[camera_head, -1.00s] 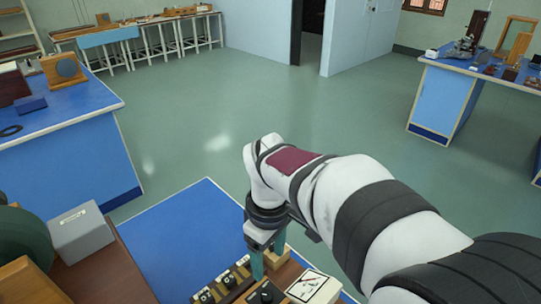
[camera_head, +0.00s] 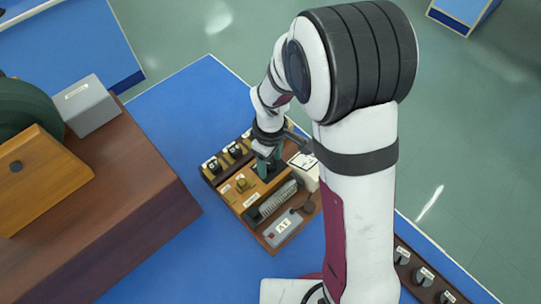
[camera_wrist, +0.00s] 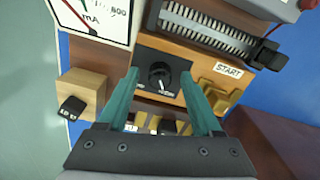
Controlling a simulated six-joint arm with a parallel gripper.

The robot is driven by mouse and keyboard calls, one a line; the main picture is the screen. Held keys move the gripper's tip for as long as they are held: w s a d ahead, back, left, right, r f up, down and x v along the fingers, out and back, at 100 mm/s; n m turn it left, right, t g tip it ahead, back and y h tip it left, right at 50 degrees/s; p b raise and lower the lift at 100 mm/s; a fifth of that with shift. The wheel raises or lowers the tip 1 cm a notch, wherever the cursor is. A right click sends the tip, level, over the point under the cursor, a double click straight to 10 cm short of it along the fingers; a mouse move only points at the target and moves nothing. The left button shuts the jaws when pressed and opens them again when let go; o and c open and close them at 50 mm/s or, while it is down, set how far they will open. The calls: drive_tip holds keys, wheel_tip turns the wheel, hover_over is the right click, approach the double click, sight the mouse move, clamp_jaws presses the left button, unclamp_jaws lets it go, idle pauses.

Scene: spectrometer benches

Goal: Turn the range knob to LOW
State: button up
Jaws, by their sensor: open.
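The range knob (camera_wrist: 160,75) is a round black knob on a black plate, in the middle of the wrist view. A white mark shows on it, and small white labels sit along the plate's lower edge, too small to read. My gripper (camera_wrist: 158,84) is open, one teal finger on each side of the knob. I cannot tell whether either finger touches it. In the head view my gripper (camera_head: 266,166) is over the wooden instrument board (camera_head: 232,196) and hides the knob.
A mA meter (camera_wrist: 100,18) stands beside the knob, with a ribbed coil (camera_wrist: 208,28) and a brass START key (camera_wrist: 222,92) near it. A wooden block with a black part (camera_wrist: 82,92) is at left. A large wooden cabinet (camera_head: 150,190) stands left of the board. Blue bench top (camera_head: 190,100) is clear behind.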

clamp_jaws()
idle(0.4)
drive_tip(key=m, duration=0.6)
drive_tip(key=shift+m, duration=0.4)
drive_tip(key=m, duration=0.3)
drive_tip(key=shift+m, duration=2)
